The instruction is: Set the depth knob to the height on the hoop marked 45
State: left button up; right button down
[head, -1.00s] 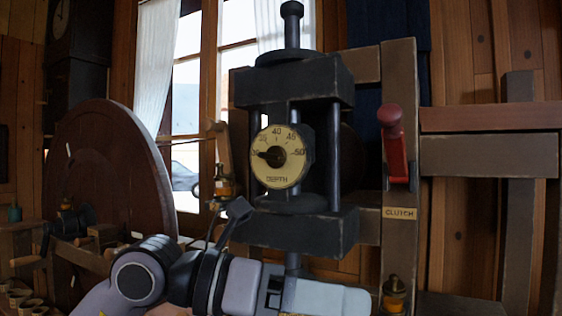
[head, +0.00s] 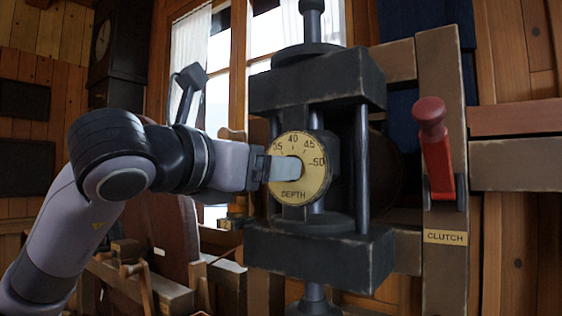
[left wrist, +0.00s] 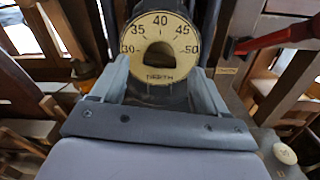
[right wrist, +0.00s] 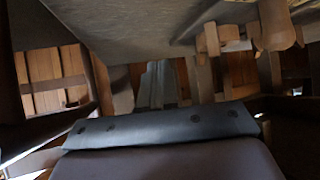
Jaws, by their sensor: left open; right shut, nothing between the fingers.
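The depth dial (head: 292,194) is a round cream plate marked 35, 40, 45 and 50 in the head view, labelled DEPTH. In the left wrist view the dial (left wrist: 158,22) also shows 30, with 45 at upper right. The dark depth knob (left wrist: 160,57) is at its middle; its pointing direction is unclear there. My left gripper (head: 284,168) reaches the dial from the left and covers the knob in the head view. The left wrist view shows its fingers open, one on each side of the knob; contact is unclear. My right gripper (right wrist: 157,85) is shut and empty, away from the dial.
A black press frame (head: 315,85) with upright posts surrounds the dial. A red clutch lever (head: 434,150) stands on a wooden post to the right, above a CLUTCH label (head: 445,237). A large wooden disc (head: 172,240) is behind my left arm.

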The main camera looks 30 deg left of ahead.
jog(key=shift+s+d+p, duration=0.1)
jog(key=shift+s+p, duration=0.1)
jog(key=shift+p, duration=0.1)
jog(key=shift+d+r, duration=0.15)
pick_arm(q)
jog(key=w, duration=0.4)
jog(key=shift+d, duration=0.3)
jog(key=c, duration=1.1)
jog(key=shift+o, duration=0.2)
